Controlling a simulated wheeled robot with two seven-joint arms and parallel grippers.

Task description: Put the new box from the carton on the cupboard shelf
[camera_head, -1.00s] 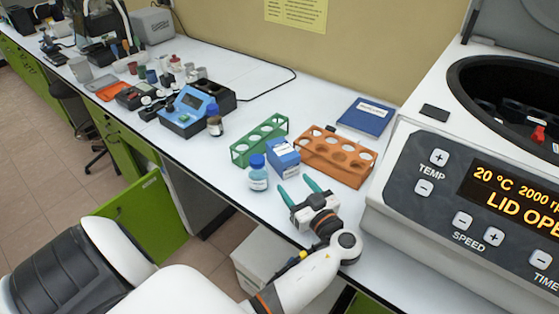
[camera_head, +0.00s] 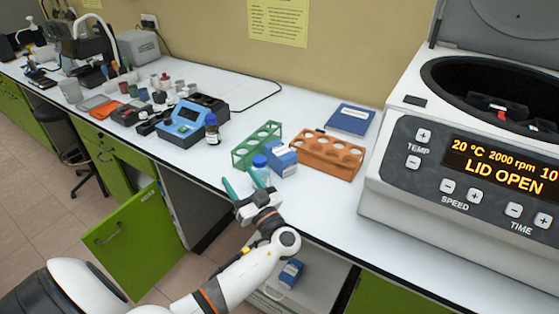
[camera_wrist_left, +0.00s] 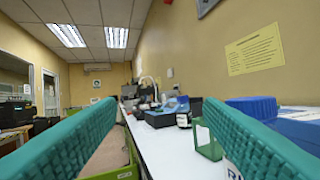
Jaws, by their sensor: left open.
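My left gripper (camera_head: 242,186) is open and empty at the counter's front edge, beside the blue-capped bottle (camera_head: 260,168). Its teal fingers (camera_wrist_left: 152,118) stand wide apart in the left wrist view, with the bottle's blue cap (camera_wrist_left: 252,106) behind the right finger. A blue-and-white box (camera_head: 290,273) lies low in the pale carton (camera_head: 325,283) below the counter; my arm partly hides the carton. Another blue-and-white box (camera_head: 283,159) stands on the counter by the bottle. The cupboard's green door (camera_head: 135,240) is open; the dark interior (camera_head: 185,195) shows little, and its shelf is unclear.
A green rack (camera_head: 240,157) and an orange rack (camera_head: 345,165) stand behind the bottle. A blue book (camera_head: 352,118) lies further back. The large centrifuge (camera_head: 400,190) with its lid open fills the right. Counter (camera_head: 215,165) left of the green rack is partly clear.

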